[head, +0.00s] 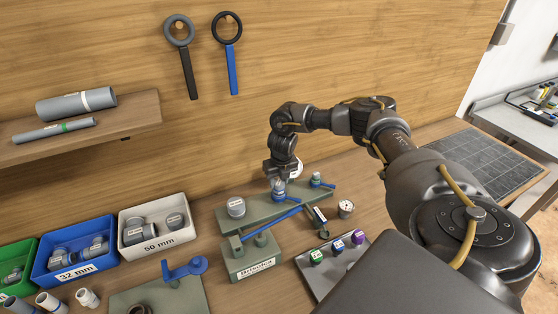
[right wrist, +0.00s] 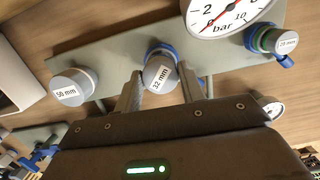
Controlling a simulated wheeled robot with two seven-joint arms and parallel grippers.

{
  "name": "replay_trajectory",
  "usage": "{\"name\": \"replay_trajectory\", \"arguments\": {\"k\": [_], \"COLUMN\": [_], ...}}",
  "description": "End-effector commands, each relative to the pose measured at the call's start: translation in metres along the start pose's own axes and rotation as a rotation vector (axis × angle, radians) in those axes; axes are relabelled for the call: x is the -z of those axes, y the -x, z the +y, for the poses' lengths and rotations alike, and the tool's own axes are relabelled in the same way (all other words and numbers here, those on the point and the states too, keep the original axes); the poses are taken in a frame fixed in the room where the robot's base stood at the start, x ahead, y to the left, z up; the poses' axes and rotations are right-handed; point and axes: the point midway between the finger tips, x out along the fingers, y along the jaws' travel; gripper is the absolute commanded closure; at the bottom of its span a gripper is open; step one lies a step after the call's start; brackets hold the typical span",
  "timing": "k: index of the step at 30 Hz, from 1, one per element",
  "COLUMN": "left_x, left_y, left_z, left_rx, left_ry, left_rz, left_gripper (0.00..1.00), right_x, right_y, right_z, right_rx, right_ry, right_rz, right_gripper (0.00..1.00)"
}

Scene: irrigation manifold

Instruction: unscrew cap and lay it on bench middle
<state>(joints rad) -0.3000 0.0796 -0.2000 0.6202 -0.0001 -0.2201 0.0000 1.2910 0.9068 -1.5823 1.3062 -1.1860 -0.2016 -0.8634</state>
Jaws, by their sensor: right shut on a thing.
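A grey cap labelled 32 mm (right wrist: 159,77) sits on a blue-collared outlet of the grey-green manifold plate (right wrist: 112,45). My right gripper (right wrist: 160,92) has one finger on each side of this cap and is shut on it. In the head view my right gripper (head: 279,178) comes down from above onto the same cap (head: 279,192), partly covering it. The cap looks seated on its outlet. A 50 mm cap (right wrist: 69,88) and a smaller cap (right wrist: 286,42) sit on the plate to either side. The wooden bench (head: 372,187) lies around the manifold. My left gripper is not in view.
A pressure gauge (right wrist: 228,10) stands close beside the gripped cap. A small gauge (head: 346,208) and a tray with coloured valves (head: 311,278) are nearer the front. Labelled bins (head: 160,228) line the left. A dark grid mat (head: 475,165) lies right, past my arm.

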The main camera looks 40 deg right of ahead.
Motion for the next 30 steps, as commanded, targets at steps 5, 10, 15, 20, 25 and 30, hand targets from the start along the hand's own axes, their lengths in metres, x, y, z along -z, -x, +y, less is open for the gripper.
{"name": "replay_trajectory", "arguments": {"k": [5,10,15,20,25,30], "left_x": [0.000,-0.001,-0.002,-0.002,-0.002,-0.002], "left_y": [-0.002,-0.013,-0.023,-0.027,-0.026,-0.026], "left_z": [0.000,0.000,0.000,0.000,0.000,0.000], "left_rx": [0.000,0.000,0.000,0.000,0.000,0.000], "left_ry": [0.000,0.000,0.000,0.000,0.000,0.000], "left_rz": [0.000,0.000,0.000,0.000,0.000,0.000], "left_gripper": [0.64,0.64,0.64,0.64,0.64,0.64], "right_x": [0.000,0.000,0.000,0.000,-0.001,-0.001], "right_y": [-0.001,-0.003,-0.003,-0.001,0.000,0.000], "right_z": [0.000,-0.001,-0.001,0.000,0.000,0.000], "right_rx": [-0.002,-0.021,-0.043,-0.057,-0.060,-0.060], "right_ry": [0.013,0.138,0.288,0.378,0.398,0.398], "right_rz": [0.000,0.000,-0.001,0.000,0.000,0.000], "right_gripper": [0.88,0.88,0.88,0.88,0.88,0.88]}}
